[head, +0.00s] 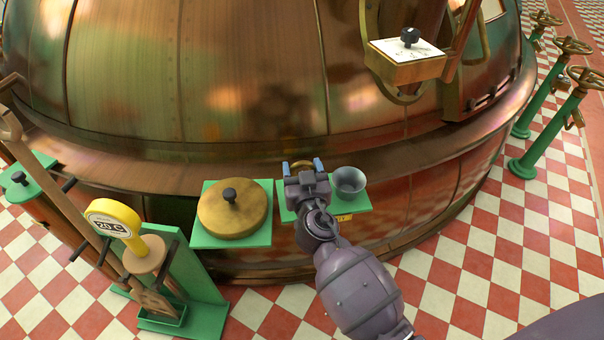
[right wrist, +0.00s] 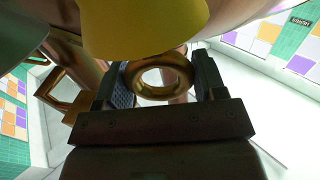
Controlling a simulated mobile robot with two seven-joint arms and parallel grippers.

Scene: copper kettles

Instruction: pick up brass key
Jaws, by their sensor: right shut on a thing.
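My right gripper (head: 302,167) is over the small green shelf beside the copper kettle, to the left of a grey cup. It is shut on the brass key, whose ring-shaped bow (right wrist: 163,95) shows between the two fingers in the right wrist view. In the head view a bit of the brass ring (head: 301,164) shows between the fingertips. The rest of the key is hidden, and I cannot tell whether it touches the shelf. My left gripper is not in view.
The grey cup (head: 349,183) stands close right of the gripper on the green shelf (head: 286,214). A round brass lid (head: 233,208) with a black knob lies on another green shelf to the left. The copper kettle (head: 230,90) curves behind. Green valve posts (head: 546,125) stand at right.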

